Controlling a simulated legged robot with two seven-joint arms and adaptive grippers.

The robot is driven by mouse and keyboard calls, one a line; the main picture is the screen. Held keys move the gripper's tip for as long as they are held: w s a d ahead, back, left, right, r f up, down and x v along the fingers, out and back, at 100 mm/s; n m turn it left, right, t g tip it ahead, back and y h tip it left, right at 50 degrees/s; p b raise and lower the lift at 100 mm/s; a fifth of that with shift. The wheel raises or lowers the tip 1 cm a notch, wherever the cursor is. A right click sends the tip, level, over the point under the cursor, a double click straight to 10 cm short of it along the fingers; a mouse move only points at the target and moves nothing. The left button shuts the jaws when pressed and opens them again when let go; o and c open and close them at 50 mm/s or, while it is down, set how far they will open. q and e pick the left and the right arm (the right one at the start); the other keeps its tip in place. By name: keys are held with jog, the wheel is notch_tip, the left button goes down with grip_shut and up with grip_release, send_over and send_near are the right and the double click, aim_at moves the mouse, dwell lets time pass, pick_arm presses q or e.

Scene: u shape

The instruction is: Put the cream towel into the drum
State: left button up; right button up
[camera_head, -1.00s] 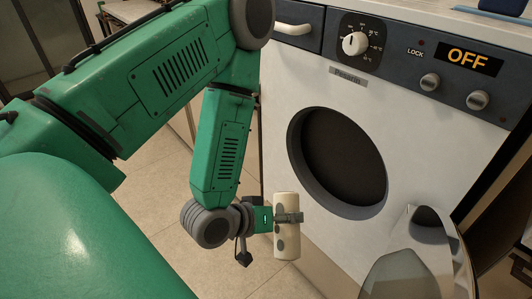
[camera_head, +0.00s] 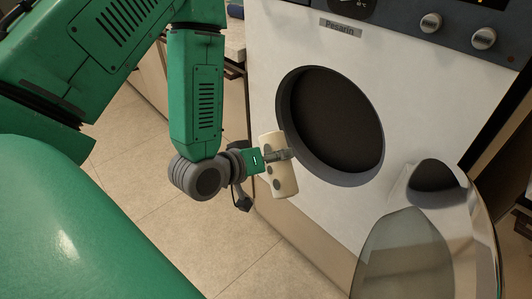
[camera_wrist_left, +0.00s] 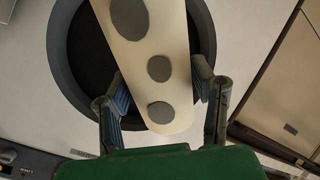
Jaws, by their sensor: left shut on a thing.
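The cream towel (camera_head: 270,147) is rolled up and has grey spots. My left gripper (camera_head: 278,155) is shut on it and holds it in the air in front of the washing machine, left of the round drum opening. In the left wrist view the towel (camera_wrist_left: 150,50) lies between the two fingers of the left gripper (camera_wrist_left: 163,95), with the dark drum opening (camera_wrist_left: 88,50) behind it. The drum (camera_head: 335,120) is dark inside, and nothing shows in it. My right gripper is not in view.
The washing machine door (camera_head: 430,240) stands open at the lower right, with a glassy bowl. The white machine front (camera_head: 262,60) surrounds the opening. Cabinets (camera_head: 235,110) stand left of the machine. The tiled floor (camera_head: 135,190) is clear below my arm.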

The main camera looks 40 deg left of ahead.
pick_arm(q)
jog(key=w+b, duration=0.2)
jog(key=w+a+f+b, duration=0.1)
jog(key=shift+w, duration=0.2)
jog(key=w+d+f+b, duration=0.2)
jog(key=w+b, duration=0.1)
jog(key=w, duration=1.2)
jog(key=w+d+f+b, duration=0.2)
jog(key=w+d+b, duration=0.1)
jog(key=w, duration=1.2)
jog(key=shift+f+b, duration=0.3)
jog(key=shift+f, duration=0.05)
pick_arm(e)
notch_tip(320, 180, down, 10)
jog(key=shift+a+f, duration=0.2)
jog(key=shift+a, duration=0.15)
pick_arm(q)
jog(key=shift+f, duration=0.1)
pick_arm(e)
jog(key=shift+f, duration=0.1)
